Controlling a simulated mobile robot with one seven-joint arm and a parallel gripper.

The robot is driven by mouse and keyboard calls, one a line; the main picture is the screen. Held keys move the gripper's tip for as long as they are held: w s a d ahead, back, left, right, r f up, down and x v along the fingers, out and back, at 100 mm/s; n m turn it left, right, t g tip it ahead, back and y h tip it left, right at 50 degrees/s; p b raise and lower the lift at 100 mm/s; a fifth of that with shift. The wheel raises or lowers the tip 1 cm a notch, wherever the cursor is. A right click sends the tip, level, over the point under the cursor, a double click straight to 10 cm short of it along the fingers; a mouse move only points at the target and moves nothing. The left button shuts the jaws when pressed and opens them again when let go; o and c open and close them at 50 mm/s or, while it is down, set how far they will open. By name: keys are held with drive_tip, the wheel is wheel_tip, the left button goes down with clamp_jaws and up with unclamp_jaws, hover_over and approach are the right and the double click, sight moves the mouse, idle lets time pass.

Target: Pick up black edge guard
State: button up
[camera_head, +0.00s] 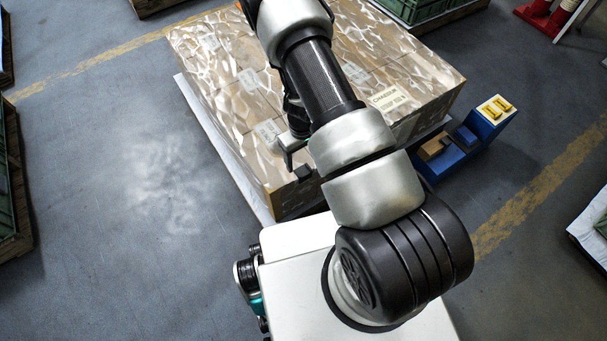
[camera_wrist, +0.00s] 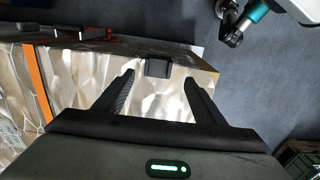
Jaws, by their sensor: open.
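The black edge guard (camera_wrist: 157,67) is a small dark block on the edge of the large wrapped load in the wrist view. It shows between and just beyond my fingertips, with bright wrapping around it. In the head view a small dark block (camera_head: 303,172) on the near edge of the load appears to be the same guard. My gripper (camera_wrist: 159,79) is open, one finger on each side of the guard in the picture, and nothing is between the fingers. In the head view my gripper (camera_head: 289,153) is partly hidden by my arm.
The wrapped load (camera_head: 225,100) stands on a pale base. An orange strap (camera_wrist: 38,85) runs across it at left in the wrist view. A blue stand (camera_head: 484,123) with yellow parts is to the right. Open grey floor (camera_head: 130,150) lies to the left.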

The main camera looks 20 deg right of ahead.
sight(303, 172)
drive_tip(key=f+b, duration=0.1)
drive_tip(key=f, duration=0.5)
drive_tip(key=shift+s+d+b, duration=0.1)
drive_tip(key=shift+d+b, duration=0.1)
drive_tip(key=shift+b, duration=0.15)
drive_tip(key=shift+r, duration=0.1)
drive_tip(key=c, duration=1.1)
